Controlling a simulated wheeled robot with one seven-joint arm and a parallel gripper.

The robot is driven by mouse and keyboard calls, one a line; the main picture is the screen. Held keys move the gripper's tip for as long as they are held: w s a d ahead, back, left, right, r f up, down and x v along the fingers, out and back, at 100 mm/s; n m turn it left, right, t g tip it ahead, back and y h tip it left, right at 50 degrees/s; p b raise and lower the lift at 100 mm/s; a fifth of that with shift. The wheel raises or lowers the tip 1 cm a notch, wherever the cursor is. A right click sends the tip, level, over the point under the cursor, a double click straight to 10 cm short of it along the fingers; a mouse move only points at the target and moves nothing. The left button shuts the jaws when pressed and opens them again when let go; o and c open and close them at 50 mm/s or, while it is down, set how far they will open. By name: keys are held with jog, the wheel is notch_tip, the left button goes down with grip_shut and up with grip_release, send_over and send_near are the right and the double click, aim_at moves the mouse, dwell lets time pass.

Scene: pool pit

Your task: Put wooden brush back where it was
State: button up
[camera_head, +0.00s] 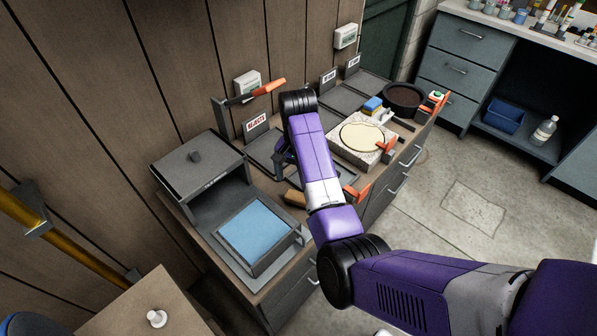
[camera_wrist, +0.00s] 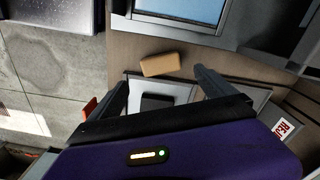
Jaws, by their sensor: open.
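The wooden brush, seen as a plain tan block with rounded corners, lies on the brown counter in the wrist view (camera_wrist: 160,64). In the head view, part of it (camera_head: 294,198) shows just left of my arm. My gripper (camera_wrist: 159,80) is open and empty. Its two fingers stand apart, with the brush just beyond the fingertips and roughly centred between them; I see no contact. In the head view my arm mostly hides the gripper. No bristles can be made out.
A grey box with a blue panel (camera_head: 257,233) stands left of the brush. A shallow tray (camera_wrist: 183,91) with a dark block (camera_wrist: 157,102) lies below my fingers. A REJECT sign (camera_head: 256,124), a stone slab (camera_head: 344,151) and a dark round pan (camera_head: 403,97) are further along the counter.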

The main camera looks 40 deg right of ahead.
notch_tip(320, 180, up, 3)
jog(key=shift+r, duration=0.15)
dwell(0.7)
